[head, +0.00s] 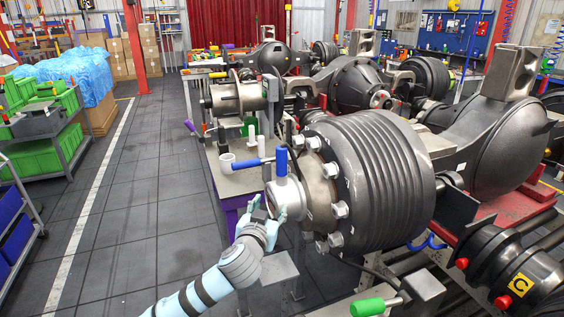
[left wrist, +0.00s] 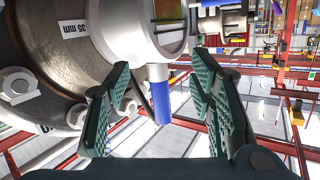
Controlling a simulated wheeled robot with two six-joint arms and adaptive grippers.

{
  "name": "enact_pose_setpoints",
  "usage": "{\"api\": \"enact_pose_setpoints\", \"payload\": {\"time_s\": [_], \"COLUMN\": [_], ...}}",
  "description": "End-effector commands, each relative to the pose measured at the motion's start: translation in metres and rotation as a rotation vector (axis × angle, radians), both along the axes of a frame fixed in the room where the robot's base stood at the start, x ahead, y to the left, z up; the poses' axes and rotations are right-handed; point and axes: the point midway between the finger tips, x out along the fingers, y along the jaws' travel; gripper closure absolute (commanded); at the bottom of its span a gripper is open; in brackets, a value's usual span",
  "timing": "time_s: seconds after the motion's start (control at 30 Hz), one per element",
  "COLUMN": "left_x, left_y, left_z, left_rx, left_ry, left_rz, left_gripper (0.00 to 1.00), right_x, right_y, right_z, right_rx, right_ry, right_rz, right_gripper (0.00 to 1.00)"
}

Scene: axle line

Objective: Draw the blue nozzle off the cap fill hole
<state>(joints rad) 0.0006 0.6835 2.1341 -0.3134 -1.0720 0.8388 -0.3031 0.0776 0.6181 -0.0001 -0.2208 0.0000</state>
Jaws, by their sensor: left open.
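The blue nozzle (head: 282,162) stands upright at the top of the round silver-white cap (head: 288,198) on the hub's end. In the left wrist view the nozzle (left wrist: 159,95) hangs down from the cap (left wrist: 130,30), in line with the gap between my fingers. My left gripper (head: 270,207) is in front of the cap, below the nozzle. Its fingers (left wrist: 160,62) are open and apart, with nothing gripped. The fill hole itself is hidden. My right gripper is not in view.
The large ribbed dark hub (head: 385,175) with its bolts is just right of the cap. A green-handled tool (head: 368,307) lies at the front. The floor (head: 130,220) at left is clear.

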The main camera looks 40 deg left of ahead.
Motion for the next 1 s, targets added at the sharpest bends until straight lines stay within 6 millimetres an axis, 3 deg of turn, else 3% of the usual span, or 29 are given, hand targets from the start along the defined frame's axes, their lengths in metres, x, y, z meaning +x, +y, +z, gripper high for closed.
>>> {"api": "enact_pose_setpoints", "payload": {"time_s": [0.03, 0.1, 0.2, 0.5, 0.9, 1.0], "left_x": [-0.004, -0.011, -0.010, 0.051, 0.105, 0.109], "left_y": [-0.008, -0.015, -0.016, 0.016, 0.048, 0.051], "left_z": [0.037, 0.072, 0.092, 0.093, 0.093, 0.092], "left_rx": [0.003, -0.003, -0.010, -0.014, -0.015, -0.012], "left_ry": [-0.082, -0.164, -0.214, -0.215, -0.213, -0.212], "left_rz": [-0.005, -0.007, -0.008, -0.009, -0.011, -0.013], "left_gripper": [0.51, 0.51, 0.51, 0.51, 0.51, 0.51], "right_x": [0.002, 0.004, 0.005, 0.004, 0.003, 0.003], "right_y": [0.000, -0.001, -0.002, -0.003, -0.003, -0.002], "right_z": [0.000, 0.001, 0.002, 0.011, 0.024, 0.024], "right_rx": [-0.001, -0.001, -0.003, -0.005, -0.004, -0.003], "right_ry": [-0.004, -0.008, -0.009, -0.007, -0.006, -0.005], "right_rz": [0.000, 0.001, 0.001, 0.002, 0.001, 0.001], "right_gripper": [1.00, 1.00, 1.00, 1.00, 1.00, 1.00]}}
